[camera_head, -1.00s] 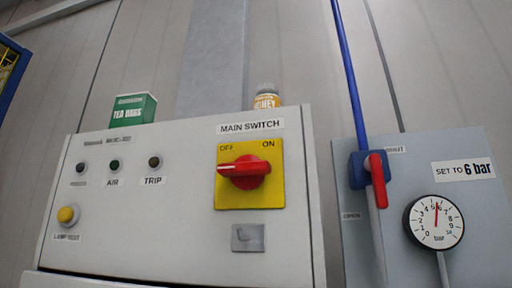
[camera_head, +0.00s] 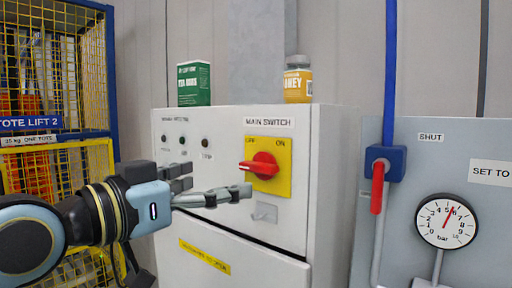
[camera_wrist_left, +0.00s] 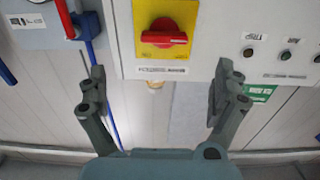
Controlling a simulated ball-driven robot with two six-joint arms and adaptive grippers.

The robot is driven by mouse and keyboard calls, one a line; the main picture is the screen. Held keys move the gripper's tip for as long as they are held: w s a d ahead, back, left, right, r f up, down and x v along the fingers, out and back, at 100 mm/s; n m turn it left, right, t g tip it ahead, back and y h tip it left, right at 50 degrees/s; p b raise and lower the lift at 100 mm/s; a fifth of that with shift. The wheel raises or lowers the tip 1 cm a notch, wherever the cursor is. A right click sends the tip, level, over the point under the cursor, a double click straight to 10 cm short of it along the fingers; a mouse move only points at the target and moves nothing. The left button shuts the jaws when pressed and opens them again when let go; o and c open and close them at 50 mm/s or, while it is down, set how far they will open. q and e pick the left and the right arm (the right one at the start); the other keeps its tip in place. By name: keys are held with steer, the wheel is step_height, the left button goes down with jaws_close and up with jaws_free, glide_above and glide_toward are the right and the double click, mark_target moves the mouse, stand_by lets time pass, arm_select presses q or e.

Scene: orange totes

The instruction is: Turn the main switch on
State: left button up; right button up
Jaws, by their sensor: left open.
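The main switch is a red rotary handle (camera_head: 260,165) on a yellow plate (camera_head: 284,182) on the front of a grey-white cabinet (camera_head: 335,150). Its handle lies about level and points left, on the side of the OFF label; ON is at the upper right. The red handle also shows in the wrist view (camera_wrist_left: 165,39), upside down. My left gripper (camera_head: 215,183) is open and empty, in front of the cabinet, left of and a little below the switch. In the wrist view its two fingers (camera_wrist_left: 160,80) are wide apart, with the switch ahead between them. My right gripper is not seen.
A green tea box (camera_head: 194,84) and a honey jar (camera_head: 298,80) stand on the cabinet. At right are a red valve lever (camera_head: 377,188) on a blue pipe and a gauge (camera_head: 446,221). A yellow mesh cage (camera_head: 85,75) stands at left.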

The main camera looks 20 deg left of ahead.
mark_target(254, 167)
arm_select(q)
steer(key=p+x, duration=0.1)
steer(key=x, duration=0.5)
steer(key=p+x, duration=0.1)
steer(key=x, duration=0.3)
steer(key=shift+w+a+r+p, duration=0.1)
steer(key=shift+a+r+p, duration=0.1)
steer(key=shift+a+p, duration=0.2)
steer(key=shift+w+d, duration=0.25)
steer(key=shift+w, duration=0.3)
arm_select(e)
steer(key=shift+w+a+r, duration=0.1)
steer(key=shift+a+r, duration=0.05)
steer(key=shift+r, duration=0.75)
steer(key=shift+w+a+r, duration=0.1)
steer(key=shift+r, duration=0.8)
arm_select(q)
steer(key=c, duration=1.2)
steer(key=shift+o, duration=0.2)
steer(key=shift+f, duration=0.1)
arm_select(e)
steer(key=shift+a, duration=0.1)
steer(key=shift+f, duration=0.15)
